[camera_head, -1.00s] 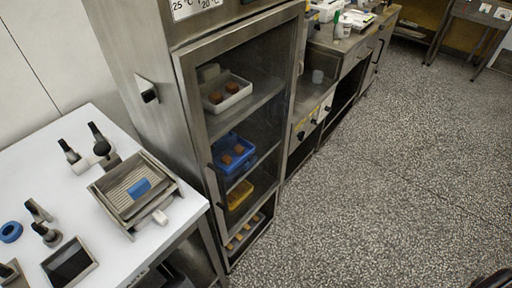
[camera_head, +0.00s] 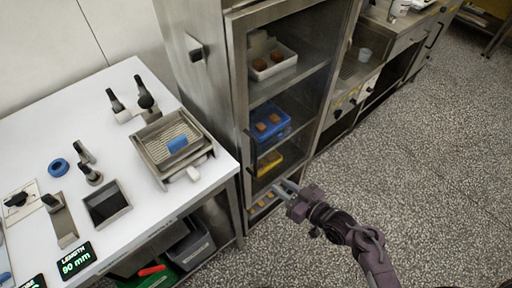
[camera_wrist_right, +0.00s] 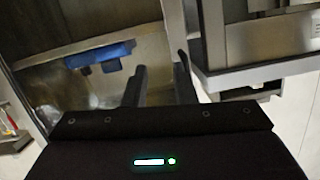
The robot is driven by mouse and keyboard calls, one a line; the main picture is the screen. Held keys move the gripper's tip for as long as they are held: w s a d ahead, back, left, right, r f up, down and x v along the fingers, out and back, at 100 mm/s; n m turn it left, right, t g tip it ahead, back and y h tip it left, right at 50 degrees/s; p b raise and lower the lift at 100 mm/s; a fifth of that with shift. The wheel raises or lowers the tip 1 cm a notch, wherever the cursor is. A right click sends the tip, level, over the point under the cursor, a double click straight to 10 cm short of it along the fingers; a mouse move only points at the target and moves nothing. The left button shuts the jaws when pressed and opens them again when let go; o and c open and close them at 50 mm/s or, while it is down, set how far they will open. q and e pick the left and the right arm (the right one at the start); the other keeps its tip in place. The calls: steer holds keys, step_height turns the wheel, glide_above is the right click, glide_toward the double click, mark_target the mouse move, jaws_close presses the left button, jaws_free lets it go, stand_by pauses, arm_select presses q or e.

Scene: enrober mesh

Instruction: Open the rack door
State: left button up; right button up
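The rack (camera_head: 195,95) is a tall steel cabinet with a glass-fronted door (camera_head: 238,85) in a steel frame. The door looks closed, and trays show through its glass. A dark upright handle (camera_head: 250,155) is on the door's left side. My right gripper (camera_head: 284,187) is in front of the lower part of the door, right of and below the handle. In the right wrist view its two fingers (camera_wrist_right: 160,85) stand apart with nothing seen between them. I cannot tell whether it touches the door. My left gripper is not in view.
A white table (camera_head: 135,215) with tools and a steel tray (camera_head: 152,150) stands left of the rack. Inside the rack are a white tray (camera_head: 285,67), a blue tray (camera_head: 282,130) and a yellow tray (camera_head: 268,165). Speckled floor (camera_head: 430,150) is clear at right.

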step_height(320, 180, up, 12)
steer(key=a+n+y, duration=0.2)
steer(key=n+y, duration=0.1)
steer(key=p+x, duration=0.2)
steer(key=x, duration=0.5)
steer(key=shift+a+r, duration=0.4)
steer(key=shift+a, duration=0.05)
steer(key=shift+s, duration=0.1)
jaws_close()
